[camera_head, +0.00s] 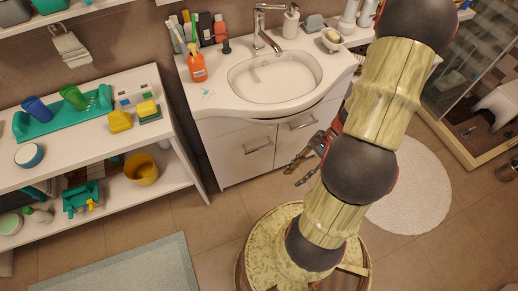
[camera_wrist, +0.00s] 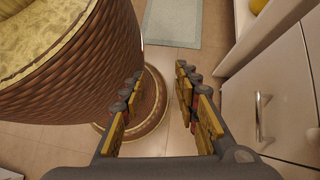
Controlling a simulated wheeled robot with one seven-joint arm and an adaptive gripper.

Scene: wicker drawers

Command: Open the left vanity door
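The white vanity under the sink has a left door (camera_head: 231,159) with a horizontal bar handle, and it looks closed. A second front with its own handle (camera_head: 302,122) is to the right. My gripper (camera_head: 298,172) is in front of the vanity, to the right of the left door's handle (camera_head: 259,147) and apart from it. In the wrist view my gripper (camera_wrist: 158,90) is open, with nothing between the fingers. A vanity front (camera_wrist: 281,95) with a bar handle (camera_wrist: 261,115) shows there on the right, beside the fingers; I cannot tell which front it is.
A grey mat (camera_head: 120,272) and a round white rug (camera_head: 411,190) lie on the tiled floor. A glass shower (camera_head: 468,70) is at the right. Floor before the left door is clear.

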